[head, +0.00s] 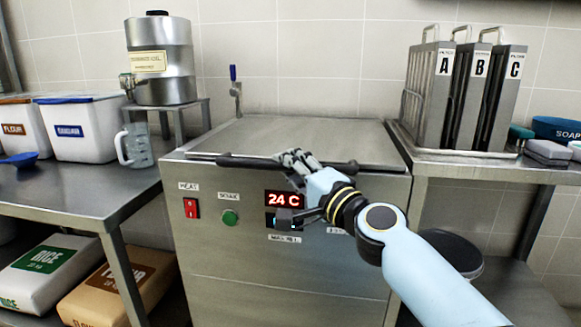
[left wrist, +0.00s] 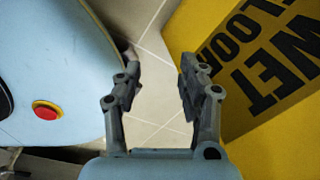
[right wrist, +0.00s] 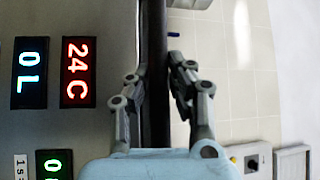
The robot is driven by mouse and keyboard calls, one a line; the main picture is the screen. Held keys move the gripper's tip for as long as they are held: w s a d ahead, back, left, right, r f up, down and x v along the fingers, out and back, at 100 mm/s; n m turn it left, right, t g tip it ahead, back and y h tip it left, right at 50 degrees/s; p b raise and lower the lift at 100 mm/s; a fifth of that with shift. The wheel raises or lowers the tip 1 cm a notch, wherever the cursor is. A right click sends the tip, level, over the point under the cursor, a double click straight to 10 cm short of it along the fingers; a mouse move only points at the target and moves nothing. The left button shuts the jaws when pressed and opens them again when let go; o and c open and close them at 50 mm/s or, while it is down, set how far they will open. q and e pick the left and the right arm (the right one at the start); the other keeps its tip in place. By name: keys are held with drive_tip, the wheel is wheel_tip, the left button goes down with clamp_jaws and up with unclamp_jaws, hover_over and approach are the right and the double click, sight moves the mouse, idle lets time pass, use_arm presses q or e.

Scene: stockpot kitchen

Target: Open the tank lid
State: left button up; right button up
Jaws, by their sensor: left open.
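The steel tank (head: 290,255) stands in the middle of the head view. Its flat lid (head: 300,138) lies down on top. A black bar handle (head: 240,163) runs along the lid's front edge. My right gripper (head: 293,158) is at the middle of this bar. In the right wrist view the bar (right wrist: 154,30) passes between the fingers of my right gripper (right wrist: 156,75), which look closed on it. My left gripper (left wrist: 158,75) is open and empty, beside a yellow wet-floor sign (left wrist: 240,60); it is outside the head view.
The tank front has a red switch (head: 191,208), a green button (head: 230,218) and a 24 C display (head: 283,199). A blue-handled lever (head: 234,85) stands behind the lid. A metal urn (head: 161,60) stands left; panels A, B and C (head: 433,95) stand right. Wall tiles rise behind.

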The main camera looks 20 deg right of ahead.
drive_tip(key=shift+f, duration=0.1)
clamp_jaws()
